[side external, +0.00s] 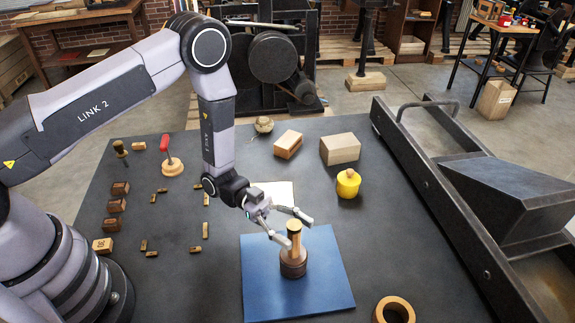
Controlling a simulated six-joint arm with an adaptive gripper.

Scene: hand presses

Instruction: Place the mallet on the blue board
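The mallet (293,265), with a dark brown round head and a lighter wooden handle pointing up, stands upright on the blue board (262,290). It is near the middle of the board. My gripper (297,231) is at the upper part of the handle, with its two fingers spread apart. One fingertip is left of the handle and the other is at its upper right. I cannot tell whether either finger touches the handle.
A white sheet (275,193) lies behind the board. A black metal press bed (440,180) borders the right.

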